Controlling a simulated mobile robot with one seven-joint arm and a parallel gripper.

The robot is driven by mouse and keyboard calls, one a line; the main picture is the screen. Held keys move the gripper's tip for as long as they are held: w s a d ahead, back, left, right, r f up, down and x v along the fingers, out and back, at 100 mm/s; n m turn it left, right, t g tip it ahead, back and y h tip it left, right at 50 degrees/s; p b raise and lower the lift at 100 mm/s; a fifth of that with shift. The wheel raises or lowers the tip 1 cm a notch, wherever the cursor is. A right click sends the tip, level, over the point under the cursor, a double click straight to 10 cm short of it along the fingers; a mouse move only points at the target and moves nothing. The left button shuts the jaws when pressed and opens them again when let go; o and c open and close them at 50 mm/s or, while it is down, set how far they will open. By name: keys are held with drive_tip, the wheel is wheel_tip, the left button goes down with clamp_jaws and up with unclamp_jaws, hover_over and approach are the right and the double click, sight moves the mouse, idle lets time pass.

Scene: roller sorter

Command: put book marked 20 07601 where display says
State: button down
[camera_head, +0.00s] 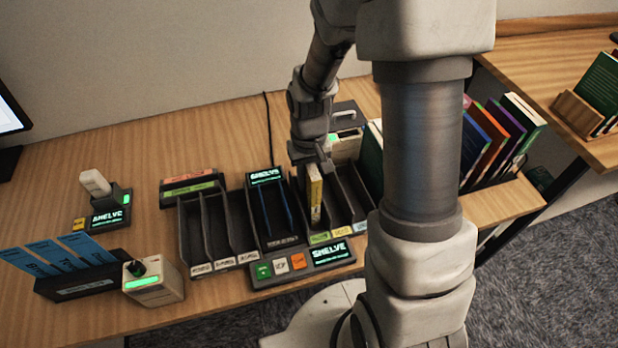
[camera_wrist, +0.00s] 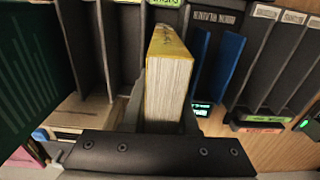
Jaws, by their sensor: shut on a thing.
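A yellow book (camera_head: 315,192) with pale pages stands upright in or just over a slot of the dark sorter, right of the blue-walled slot. My gripper (camera_head: 311,160) is shut on its top end. In the wrist view the yellow book (camera_wrist: 168,85) sits between the jaws, its page edges facing the camera; no number on it can be read. The front display (camera_head: 328,251) reads "SHELVE" in glowing letters, with a smaller line too fine to read. Another lit display (camera_head: 265,175) stands behind the blue-walled slot (camera_head: 275,210). Whether the book touches the slot floor is unclear.
More dark slots (camera_head: 218,228) with white labels stand to the left. Coloured books (camera_head: 495,140) stand at the right, partly behind my arm. A scanner on a stand (camera_head: 95,183), a white box with a green light (camera_head: 152,284) and blue cards (camera_head: 60,258) occupy the left table.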

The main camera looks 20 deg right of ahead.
drive_tip(key=shift+f+b, duration=0.5)
drive_tip(key=shift+f, duration=0.15)
drive_tip(key=c, duration=0.6)
unclamp_jaws()
wheel_tip(320, 180, up, 17)
drive_tip(key=p, duration=0.3)
drive_tip(key=shift+f, duration=0.2)
drive_tip(key=shift+r, duration=0.45)
